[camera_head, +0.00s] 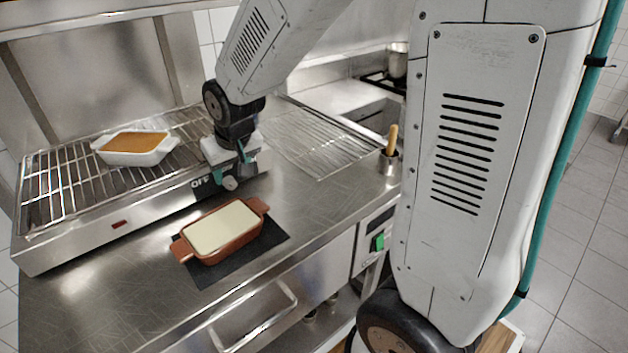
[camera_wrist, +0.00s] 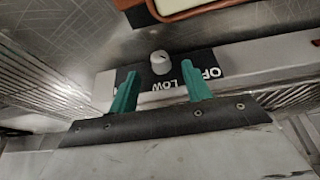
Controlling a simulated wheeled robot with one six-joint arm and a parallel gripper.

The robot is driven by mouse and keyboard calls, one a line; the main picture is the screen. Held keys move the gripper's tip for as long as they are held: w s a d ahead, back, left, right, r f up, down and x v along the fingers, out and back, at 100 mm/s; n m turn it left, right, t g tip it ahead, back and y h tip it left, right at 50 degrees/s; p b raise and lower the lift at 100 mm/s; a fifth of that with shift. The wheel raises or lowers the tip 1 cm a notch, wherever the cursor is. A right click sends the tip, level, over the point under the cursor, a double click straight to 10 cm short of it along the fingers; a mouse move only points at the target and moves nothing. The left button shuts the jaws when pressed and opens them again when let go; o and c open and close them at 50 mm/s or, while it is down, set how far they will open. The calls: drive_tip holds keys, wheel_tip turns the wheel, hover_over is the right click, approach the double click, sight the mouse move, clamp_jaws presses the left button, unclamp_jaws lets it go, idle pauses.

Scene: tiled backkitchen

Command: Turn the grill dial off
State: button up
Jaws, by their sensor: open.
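The grill dial (camera_wrist: 160,62) is a small pale round knob on a black panel on the grill's front. The white letters "Low" and "OFF" show beside it in the wrist view. In the head view the dial (camera_head: 230,183) sits just below my gripper (camera_head: 231,166). My gripper is open, with its two teal fingers apart. In the wrist view the dial lies between and slightly beyond the fingertips, with no clear contact. The exact setting of the dial cannot be told. The grill (camera_head: 75,247) is a steel unit with a wire rack.
A white dish with orange-brown food (camera_head: 137,142) stands on the grill rack. A terracotta dish with pale filling (camera_head: 222,229) sits on a dark mat (camera_head: 268,243) in front of the grill, close to the dial. A steel pot (camera_head: 397,62) stands at the back.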

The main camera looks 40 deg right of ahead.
drive_tip(key=s+d+r+g, duration=0.1)
drive_tip(key=s+r, duration=0.4)
drive_tip(key=s, duration=0.7)
drive_tip(key=s+d+r+g, duration=0.1)
drive_tip(key=s+r, duration=0.4)
drive_tip(key=s, duration=0.8)
drive_tip(key=shift+d+r+g, duration=0.2)
drive_tip(key=shift+d+g, duration=0.1)
drive_tip(key=shift+g, duration=0.2)
